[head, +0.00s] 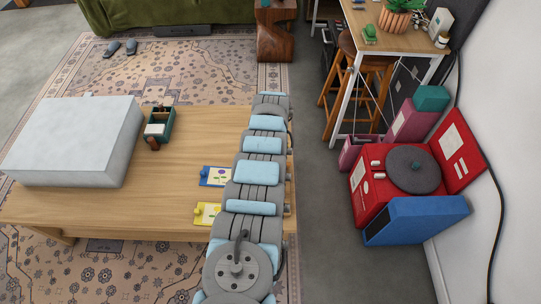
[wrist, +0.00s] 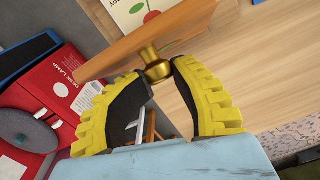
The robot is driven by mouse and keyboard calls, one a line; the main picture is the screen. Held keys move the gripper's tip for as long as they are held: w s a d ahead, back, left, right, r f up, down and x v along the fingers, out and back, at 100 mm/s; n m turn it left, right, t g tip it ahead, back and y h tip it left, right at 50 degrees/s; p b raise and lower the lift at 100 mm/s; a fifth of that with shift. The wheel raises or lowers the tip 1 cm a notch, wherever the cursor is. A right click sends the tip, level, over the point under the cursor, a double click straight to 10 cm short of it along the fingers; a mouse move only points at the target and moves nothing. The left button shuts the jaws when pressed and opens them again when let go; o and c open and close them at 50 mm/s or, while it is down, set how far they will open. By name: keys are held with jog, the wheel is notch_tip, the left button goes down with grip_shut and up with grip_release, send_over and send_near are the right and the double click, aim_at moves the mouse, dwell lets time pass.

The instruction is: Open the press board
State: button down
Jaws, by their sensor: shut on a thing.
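A wooden board with a brass knob (wrist: 155,66) shows in the wrist view; I take it as the press board (wrist: 125,51). My gripper (wrist: 157,75) has two yellow-and-black fingers, shut on the brass knob, with the board just beyond the fingertips. The board runs slantwise across the picture; I cannot tell how far it is raised. A white card (wrist: 131,12) with coloured spots is partly hidden behind it. In the head view my arm hides the gripper and the board.
A pale box (head: 75,140) and a green organiser (head: 160,122) stand on the wooden table (head: 205,130). Blue (head: 216,176) and yellow (head: 208,214) cards lie beside my arm. A red record player (head: 375,190) and blue box (head: 415,220) stand on the floor at right.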

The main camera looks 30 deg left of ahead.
jog(key=shift+a, duration=0.15)
jog(key=c, duration=0.9)
grip_release()
jog(key=shift+o, duration=0.2)
jog(key=shift+a, duration=0.2)
jog(key=shift+d, duration=0.1)
jog(key=shift+r, duration=0.15)
notch_tip(320, 180, up, 12)
